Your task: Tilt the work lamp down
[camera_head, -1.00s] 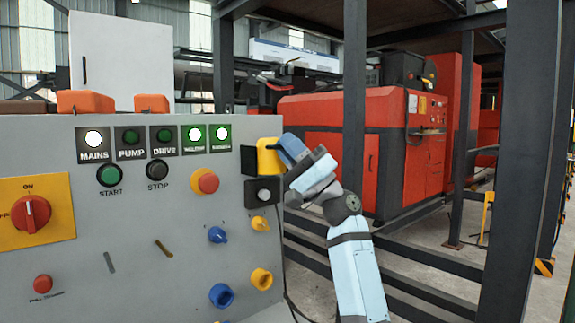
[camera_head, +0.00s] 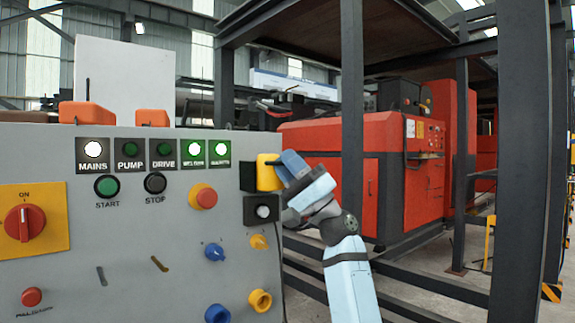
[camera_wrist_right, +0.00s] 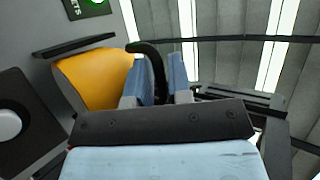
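The work lamp (camera_head: 267,172) is a yellow housing on a black bracket at the upper right edge of the grey panel. In the right wrist view its yellow body (camera_wrist_right: 92,77) is at the left, with a curved black handle (camera_wrist_right: 157,72) reaching out from it. My right gripper (camera_head: 292,165) is at the lamp's right side. In the right wrist view its blue fingers (camera_wrist_right: 161,78) stand on both sides of the handle, with little or no gap. The lamp's front is not clear to see. My left gripper is not in view.
The grey control panel (camera_head: 130,235) fills the left, with lit indicators, buttons and knobs. A black box with a round white face (camera_head: 262,210) sits just below the lamp. A dark steel post (camera_head: 352,110) and red machines (camera_head: 430,180) stand behind my right arm.

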